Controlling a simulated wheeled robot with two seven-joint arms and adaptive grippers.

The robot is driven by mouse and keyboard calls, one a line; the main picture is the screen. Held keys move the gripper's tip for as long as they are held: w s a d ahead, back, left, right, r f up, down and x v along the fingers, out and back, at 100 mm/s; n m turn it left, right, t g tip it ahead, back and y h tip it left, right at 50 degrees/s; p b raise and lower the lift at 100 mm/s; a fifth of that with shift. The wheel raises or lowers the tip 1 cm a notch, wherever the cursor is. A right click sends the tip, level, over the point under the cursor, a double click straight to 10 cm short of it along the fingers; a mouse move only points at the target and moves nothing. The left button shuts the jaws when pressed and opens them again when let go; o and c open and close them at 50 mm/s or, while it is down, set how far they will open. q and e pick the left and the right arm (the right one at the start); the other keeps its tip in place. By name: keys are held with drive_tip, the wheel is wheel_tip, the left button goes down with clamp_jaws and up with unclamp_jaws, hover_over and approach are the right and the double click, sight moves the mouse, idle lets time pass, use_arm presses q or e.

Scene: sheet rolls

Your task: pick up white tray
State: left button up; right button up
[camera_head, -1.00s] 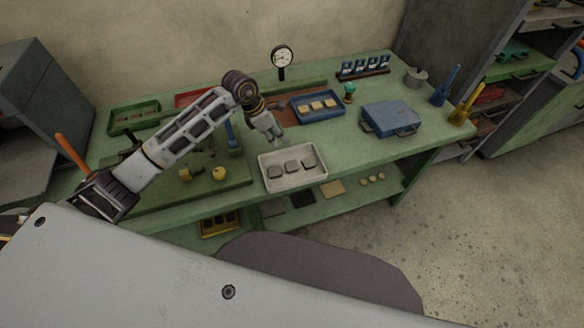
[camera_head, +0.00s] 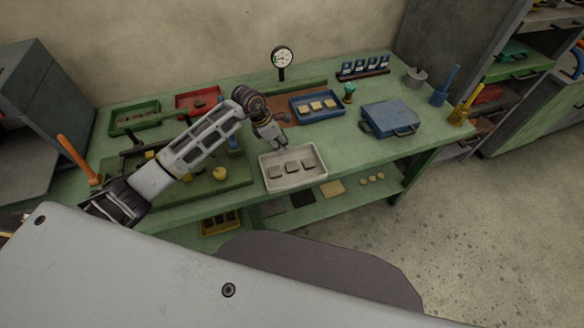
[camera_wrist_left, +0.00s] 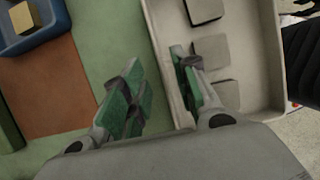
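The white tray (camera_head: 297,184) sits at the front edge of the green workbench with several dark grey square pieces in it. My left gripper (camera_head: 279,146) is over the tray's back edge in the head view. In the left wrist view, the gripper (camera_wrist_left: 157,84) is open around one wall of the tray (camera_wrist_left: 163,48). One green-padded finger appears on the inner side and the other outside, over the green benchtop. A gap shows between fingers and wall; contact cannot be told. My right gripper is not in view.
A blue tray (camera_head: 318,115) with yellow pieces lies behind the white tray. A blue case (camera_head: 390,119) stands to the right, and a dial gauge (camera_head: 283,58) at the back. Bare benchtop (camera_head: 345,150) shows right of the tray. A lower shelf (camera_head: 350,201) is beneath.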

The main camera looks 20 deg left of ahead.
sight(298, 153)
use_arm(q)
drive_tip(key=shift+x, duration=1.25)
drive_tip(key=shift+f, duration=0.25)
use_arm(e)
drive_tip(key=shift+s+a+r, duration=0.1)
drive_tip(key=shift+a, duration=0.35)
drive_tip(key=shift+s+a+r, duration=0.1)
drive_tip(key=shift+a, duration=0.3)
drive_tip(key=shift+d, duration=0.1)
use_arm(q)
clamp_jaws()
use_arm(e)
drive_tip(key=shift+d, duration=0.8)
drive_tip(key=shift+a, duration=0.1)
